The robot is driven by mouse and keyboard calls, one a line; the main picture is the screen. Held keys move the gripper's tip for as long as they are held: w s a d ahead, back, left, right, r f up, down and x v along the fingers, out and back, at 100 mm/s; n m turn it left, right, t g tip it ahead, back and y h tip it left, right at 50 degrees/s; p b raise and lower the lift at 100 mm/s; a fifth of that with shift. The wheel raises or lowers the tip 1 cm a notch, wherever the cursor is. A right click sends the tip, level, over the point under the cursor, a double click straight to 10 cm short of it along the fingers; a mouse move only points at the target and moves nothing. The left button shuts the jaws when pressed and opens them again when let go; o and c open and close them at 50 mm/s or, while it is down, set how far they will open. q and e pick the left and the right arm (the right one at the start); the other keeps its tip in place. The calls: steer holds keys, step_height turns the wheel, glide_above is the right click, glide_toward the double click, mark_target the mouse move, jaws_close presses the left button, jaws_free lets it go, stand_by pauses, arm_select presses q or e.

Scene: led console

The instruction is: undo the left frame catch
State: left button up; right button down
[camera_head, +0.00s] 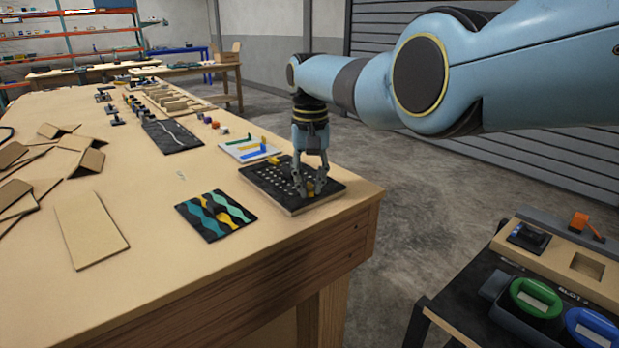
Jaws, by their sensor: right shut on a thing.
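The LED console is a flat black board (266,181) with rows of small pale dots, lying near the right edge of the wooden table. A small yellow piece (274,160), which looks like a frame catch, shows at its back edge. My right gripper (310,191) points down over the board's right part, shut on a small yellow part between its fingertips. The fingers partly cover that part, and I cannot tell which catch it is. My left gripper is not in view.
A teal, black and yellow patterned panel (216,215) lies in front of the board. A white panel with coloured strips (249,149) lies behind it. Brown flat pieces (90,229) lie on the left. A side stand with green and blue rings (536,298) is at lower right.

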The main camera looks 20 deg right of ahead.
mark_target(312, 188)
steer(key=m+p, duration=0.1)
steer(key=m, duration=0.4)
steer(key=shift+d+r+m, duration=0.1)
steer(key=shift+d+m, duration=0.05)
steer(key=shift+m, duration=0.15)
steer(key=m+p, duration=0.1)
steer(key=m, duration=0.4)
steer(key=shift+s+m, duration=0.1)
steer(key=shift+m, duration=0.2)
steer(key=c, duration=1.3)
jaws_free()
steer(key=shift+c, duration=0.2)
step_height(312, 188, up, 12)
steer(key=shift+s, duration=0.1)
